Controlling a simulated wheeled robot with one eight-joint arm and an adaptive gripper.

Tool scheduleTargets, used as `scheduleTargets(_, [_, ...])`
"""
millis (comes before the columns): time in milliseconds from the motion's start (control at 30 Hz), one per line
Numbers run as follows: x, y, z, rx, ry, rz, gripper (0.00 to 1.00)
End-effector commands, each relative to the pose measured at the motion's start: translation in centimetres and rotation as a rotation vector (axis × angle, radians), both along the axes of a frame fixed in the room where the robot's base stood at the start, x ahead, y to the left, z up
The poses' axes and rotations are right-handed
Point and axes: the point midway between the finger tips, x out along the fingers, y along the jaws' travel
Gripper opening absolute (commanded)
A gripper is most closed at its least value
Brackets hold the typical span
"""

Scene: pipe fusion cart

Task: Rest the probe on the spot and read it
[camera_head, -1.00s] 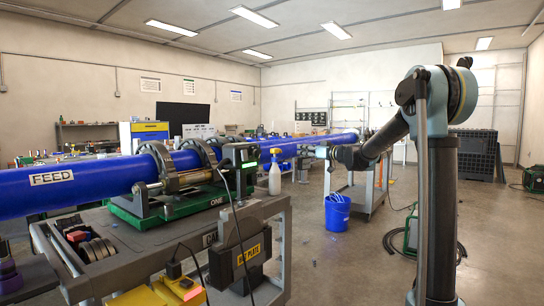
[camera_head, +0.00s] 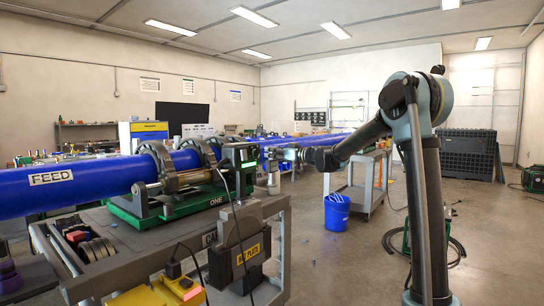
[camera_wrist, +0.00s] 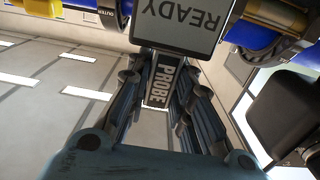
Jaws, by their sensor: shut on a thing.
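My gripper (camera_head: 272,155) is at the right end of the pipe clamp machine, beside its dark green-lit box (camera_head: 240,155). In the wrist view my gripper (camera_wrist: 157,100) is shut on the probe (camera_wrist: 160,78), a dark grey bar lettered PROBE. A grey panel (camera_wrist: 180,18) lettered READY shows just beyond the fingertips; I cannot tell if it is part of the probe. The probe's tip is hidden. I cannot make out the spot in either view, nor whether the probe touches anything.
The blue FEED pipe (camera_head: 85,182) runs through the clamp rings (camera_head: 158,165) on the cart (camera_head: 130,235). A spray bottle (camera_head: 273,180) stands below my gripper, partly hidden. A blue bucket (camera_head: 337,213) stands on open floor.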

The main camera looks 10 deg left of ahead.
Motion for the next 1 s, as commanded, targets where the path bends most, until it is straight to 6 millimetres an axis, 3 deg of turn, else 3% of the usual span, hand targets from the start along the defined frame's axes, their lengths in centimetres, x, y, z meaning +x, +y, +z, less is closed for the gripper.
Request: scheduleTargets(1000, [-7.2,3.0,-1.8,0.001,0.001,0.002,0.0])
